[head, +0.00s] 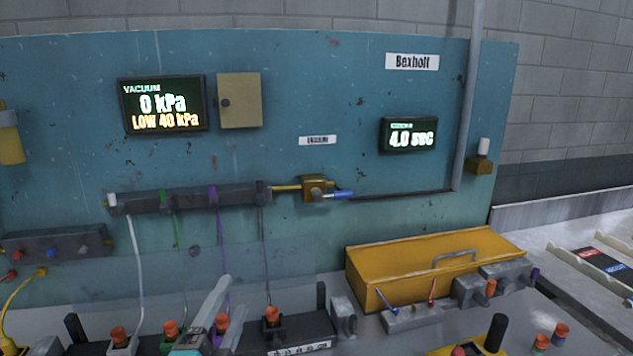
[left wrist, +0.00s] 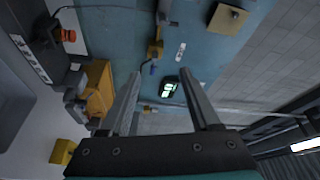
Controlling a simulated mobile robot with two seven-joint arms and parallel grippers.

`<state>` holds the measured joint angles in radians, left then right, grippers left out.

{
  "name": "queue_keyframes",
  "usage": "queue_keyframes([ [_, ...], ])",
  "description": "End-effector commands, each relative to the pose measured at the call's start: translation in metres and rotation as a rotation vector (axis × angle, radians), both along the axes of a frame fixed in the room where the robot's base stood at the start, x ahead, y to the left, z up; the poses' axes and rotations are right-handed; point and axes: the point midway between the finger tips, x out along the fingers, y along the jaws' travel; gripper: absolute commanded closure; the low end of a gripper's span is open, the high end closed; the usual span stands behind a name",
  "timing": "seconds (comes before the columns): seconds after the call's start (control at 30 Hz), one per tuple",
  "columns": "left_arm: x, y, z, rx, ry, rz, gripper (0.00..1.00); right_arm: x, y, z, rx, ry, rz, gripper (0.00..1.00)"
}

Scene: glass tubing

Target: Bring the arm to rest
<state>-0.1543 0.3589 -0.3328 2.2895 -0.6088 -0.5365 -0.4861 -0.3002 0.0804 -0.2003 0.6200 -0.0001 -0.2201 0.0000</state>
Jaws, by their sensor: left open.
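My left gripper (head: 234,294) comes up from the bottom edge of the head view, in front of the black rack (head: 307,328). Its two fingers are apart and nothing shows between them. In the left wrist view the open fingers (left wrist: 160,76) point at the blue panel, with the small lit display beyond them. My right gripper is in neither view.
Several orange-capped pieces (head: 272,316) stand along the rack close to my left gripper. Thin hoses hang there from a dark manifold (head: 190,198). A yellow box (head: 400,272) stands right. The vacuum display (head: 163,104) reads 0 kPa, LOW 40 kPa. A brass valve (head: 315,187) has a blue handle.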

Motion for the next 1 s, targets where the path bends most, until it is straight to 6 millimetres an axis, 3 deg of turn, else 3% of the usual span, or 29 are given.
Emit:
queue_keyframes([
  [0.03,-0.007,0.013,-0.025,-0.110,0.114,0.058,0.37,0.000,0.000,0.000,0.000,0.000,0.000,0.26],
  [0.17,-0.037,0.038,-0.088,-0.370,0.403,0.216,0.37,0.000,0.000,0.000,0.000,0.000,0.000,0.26],
  [0.3,-0.089,0.049,-0.151,-0.610,0.698,0.390,0.37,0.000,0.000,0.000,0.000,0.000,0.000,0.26],
  [0.5,-0.165,0.045,-0.203,-0.831,1.022,0.595,0.37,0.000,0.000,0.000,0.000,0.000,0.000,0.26],
  [0.7,-0.233,0.033,-0.230,-0.965,1.276,0.765,0.37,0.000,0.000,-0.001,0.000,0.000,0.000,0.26],
  [1.0,-0.219,0.031,-0.315,-0.938,1.295,0.772,0.37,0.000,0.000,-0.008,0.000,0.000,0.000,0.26],
])
